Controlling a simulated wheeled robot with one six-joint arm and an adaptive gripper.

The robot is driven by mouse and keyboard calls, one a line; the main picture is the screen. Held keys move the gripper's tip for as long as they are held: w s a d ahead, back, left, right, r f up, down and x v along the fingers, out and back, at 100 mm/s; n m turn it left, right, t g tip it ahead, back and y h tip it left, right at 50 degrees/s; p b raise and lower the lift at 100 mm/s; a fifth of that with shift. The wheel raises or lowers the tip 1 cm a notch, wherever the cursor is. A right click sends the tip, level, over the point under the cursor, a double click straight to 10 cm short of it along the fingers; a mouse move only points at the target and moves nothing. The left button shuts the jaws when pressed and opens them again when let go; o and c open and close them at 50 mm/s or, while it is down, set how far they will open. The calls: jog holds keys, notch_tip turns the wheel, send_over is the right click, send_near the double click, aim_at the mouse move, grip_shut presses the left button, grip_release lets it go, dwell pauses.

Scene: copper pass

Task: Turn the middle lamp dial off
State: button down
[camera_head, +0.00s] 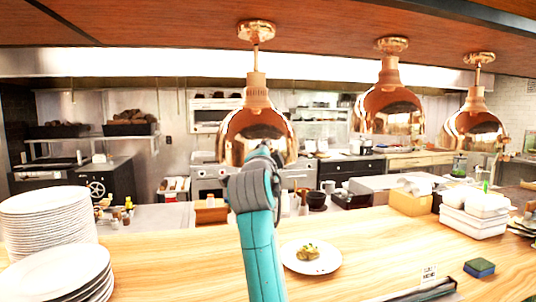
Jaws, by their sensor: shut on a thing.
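Three copper heat lamps hang from the wooden overhead panel: a left lamp (232,130), a middle lamp (388,108) and a right lamp (474,125). I cannot make out any dial on or near them. My teal and grey arm rises from the bottom centre, and its upper end overlaps the left lamp in the picture. My gripper's fingers do not show; they seem hidden behind my wrist. What they hold cannot be seen, and I cannot tell whether my arm touches the lamp.
The wooden counter (185,258) holds stacked white plates (45,222) at left, a plate of food (308,268) right of my arm, and a blue-and-yellow sponge (479,267). White containers (475,212) and a cardboard box (411,203) stand at right. The low-hanging lamps limit room above the counter.

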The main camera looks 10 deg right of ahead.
jog(key=m, duration=0.2)
jog(key=m+g, duration=0.1)
jog(key=m, duration=0.1)
jog(key=m+g, duration=0.1)
jog(key=m, duration=0.1)
jog(key=shift+r+m+y, duration=0.25)
jog(key=shift+m+y, duration=0.05)
jog(key=shift+m, duration=0.1)
dwell(0.4)
jog(key=c, duration=0.9)
grip_release()
jog(key=shift+s, duration=0.1)
jog(key=v, duration=1.1)
jog(key=shift+s+a+r, duration=0.2)
jog(key=shift+s+a, duration=0.05)
jog(key=shift+s, duration=0.05)
